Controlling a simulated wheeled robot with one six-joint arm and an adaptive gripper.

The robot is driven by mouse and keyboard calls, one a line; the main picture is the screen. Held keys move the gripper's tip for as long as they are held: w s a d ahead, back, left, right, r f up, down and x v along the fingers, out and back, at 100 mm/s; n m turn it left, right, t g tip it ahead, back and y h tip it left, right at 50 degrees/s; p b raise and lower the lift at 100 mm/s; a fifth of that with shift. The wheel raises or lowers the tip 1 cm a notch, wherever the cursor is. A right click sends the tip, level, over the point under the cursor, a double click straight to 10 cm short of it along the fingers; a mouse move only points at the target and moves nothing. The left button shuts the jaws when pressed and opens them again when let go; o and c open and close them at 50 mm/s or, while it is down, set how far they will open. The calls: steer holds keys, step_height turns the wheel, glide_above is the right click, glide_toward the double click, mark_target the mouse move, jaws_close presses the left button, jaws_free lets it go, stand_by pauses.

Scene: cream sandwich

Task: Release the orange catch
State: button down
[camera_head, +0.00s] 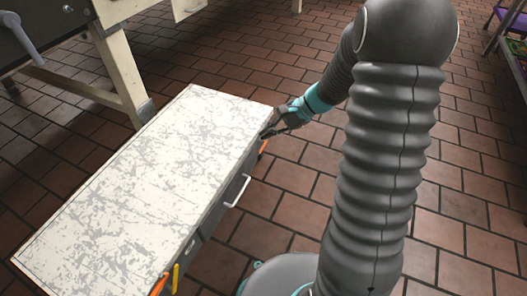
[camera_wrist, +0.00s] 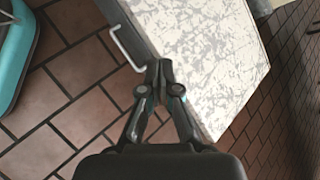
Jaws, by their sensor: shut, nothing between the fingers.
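A long low chest has a white, scratched lid (camera_head: 150,165) and a dark front side. A small orange catch (camera_head: 263,147) shows on the front side near its far right end. Another orange piece (camera_head: 159,285) sits at the near end, beside a yellow one (camera_head: 175,279). My gripper (camera_head: 270,132) is at the far right corner of the chest, close to the far orange catch; I cannot tell whether they touch. In the wrist view my gripper (camera_wrist: 159,70) is shut and empty at the chest's edge. No orange catch shows in that view.
A white handle (camera_head: 238,190) stands out from the chest's front; it also shows in the wrist view (camera_wrist: 127,48). A cream wooden table leg (camera_head: 122,75) is behind the chest. A purple shelf (camera_head: 510,18) is at the far right.

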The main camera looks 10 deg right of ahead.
steer(key=w+d+f+m+t, duration=0.2)
steer(key=w+d+f+m, duration=0.1)
steer(key=f, duration=0.7)
steer(key=w+d+f+m+t+y+b, duration=0.1)
steer(key=f+m, duration=0.4)
steer(key=f, duration=0.5)
steer(key=w+d+f+m+t+y+b, duration=0.1)
steer(key=w+d+f+m+t, duration=0.3)
steer(key=f, duration=0.6)
steer(key=shift+w+d+m, duration=0.5)
steer(key=shift+w+d, duration=0.45)
steer(key=x, duration=1)
steer(key=shift+r, duration=2.15)
